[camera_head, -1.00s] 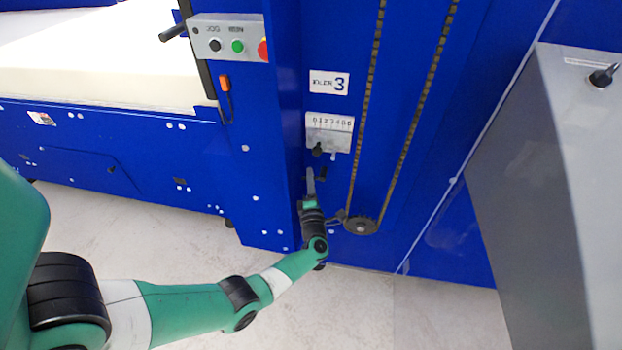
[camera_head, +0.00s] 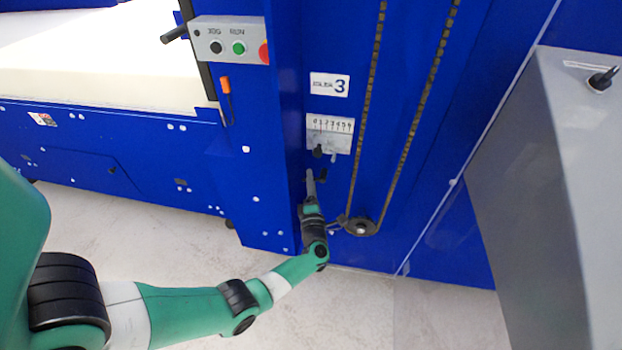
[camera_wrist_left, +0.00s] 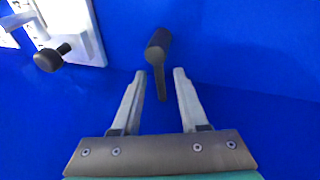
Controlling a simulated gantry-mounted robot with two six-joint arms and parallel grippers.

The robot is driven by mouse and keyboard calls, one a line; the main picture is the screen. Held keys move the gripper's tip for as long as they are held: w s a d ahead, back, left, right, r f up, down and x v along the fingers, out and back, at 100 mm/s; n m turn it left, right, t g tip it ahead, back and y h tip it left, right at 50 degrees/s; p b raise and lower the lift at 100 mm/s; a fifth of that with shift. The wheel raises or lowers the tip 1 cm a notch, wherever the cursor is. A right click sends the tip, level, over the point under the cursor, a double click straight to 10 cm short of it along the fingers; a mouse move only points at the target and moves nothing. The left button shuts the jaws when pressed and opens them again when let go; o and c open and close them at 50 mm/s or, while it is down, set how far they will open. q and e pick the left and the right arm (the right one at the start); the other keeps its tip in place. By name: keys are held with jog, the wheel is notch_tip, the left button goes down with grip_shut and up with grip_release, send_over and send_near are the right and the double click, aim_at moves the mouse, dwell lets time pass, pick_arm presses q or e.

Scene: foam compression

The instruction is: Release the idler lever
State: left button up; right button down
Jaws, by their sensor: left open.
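A lever with a dark rounded grip (camera_wrist_left: 158,45) and a thin dark shaft stands out from the blue panel in the left wrist view. In the head view the dark lever grip (camera_head: 323,175) is small and sits just right of my left gripper (camera_head: 311,176), below the scale plate. In the left wrist view my left gripper (camera_wrist_left: 159,76) is open, one finger on each side of the lever's shaft end. Gaps show on both sides, and I cannot tell how deep the shaft lies between the fingers. My right gripper is not in view.
A scale plate (camera_head: 330,132) with a black knob (camera_head: 317,151) is above the gripper, under an "IDLER 3" label (camera_head: 330,85). A chain runs down to a sprocket (camera_head: 361,227) at the right. A grey cabinet (camera_head: 535,180) stands far right. Floor is free in front.

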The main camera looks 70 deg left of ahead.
pick_arm(q)
jog(key=p+v, duration=0.2)
jog(key=v, duration=0.8)
jog(key=shift+d, duration=0.4)
